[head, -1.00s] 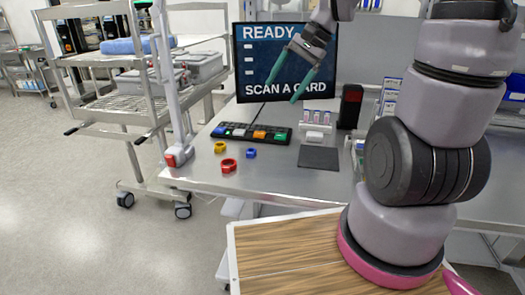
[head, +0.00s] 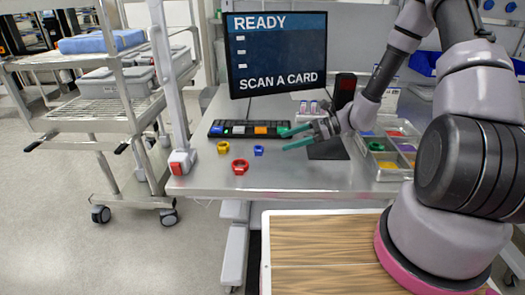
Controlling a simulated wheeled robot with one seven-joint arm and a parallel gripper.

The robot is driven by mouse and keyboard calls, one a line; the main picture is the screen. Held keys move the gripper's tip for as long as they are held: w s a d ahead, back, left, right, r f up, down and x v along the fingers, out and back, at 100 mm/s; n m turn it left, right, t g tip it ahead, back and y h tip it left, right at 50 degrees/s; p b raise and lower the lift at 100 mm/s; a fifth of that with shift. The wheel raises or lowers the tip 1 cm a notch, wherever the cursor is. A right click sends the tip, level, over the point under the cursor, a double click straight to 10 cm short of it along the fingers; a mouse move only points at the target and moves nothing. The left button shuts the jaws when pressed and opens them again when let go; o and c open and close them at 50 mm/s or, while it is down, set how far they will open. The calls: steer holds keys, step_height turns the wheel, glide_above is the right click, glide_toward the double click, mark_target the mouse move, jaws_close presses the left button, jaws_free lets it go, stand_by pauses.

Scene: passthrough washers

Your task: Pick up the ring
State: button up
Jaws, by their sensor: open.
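A red ring (head: 240,167) lies on the metal table near its front left. A yellow ring-like piece (head: 223,147) lies behind it to the left, and a small blue piece (head: 258,150) lies behind it to the right. My gripper (head: 286,141) has green fingers that point left, spread apart with nothing between them. It is just right of the blue piece and apart from the red ring, low over the table; its exact height is hard to tell.
A black strip with coloured keys (head: 250,129) lies behind the rings, before a monitor (head: 277,53). A dark pad (head: 327,150) is partly under my arm. A tray of coloured parts (head: 387,172) stands right. A white post (head: 172,85) rises at the table's left edge.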

glide_toward(256, 149)
steer(key=x, duration=0.2)
steer(key=shift+s+a+f, duration=0.15)
steer(key=shift+f, duration=0.2)
steer(key=shift+w+x, duration=0.2)
steer(key=shift+x, duration=1.15)
steer(key=shift+w+x, duration=0.2)
steer(key=shift+x, duration=1.15)
steer(key=c, duration=1.4)
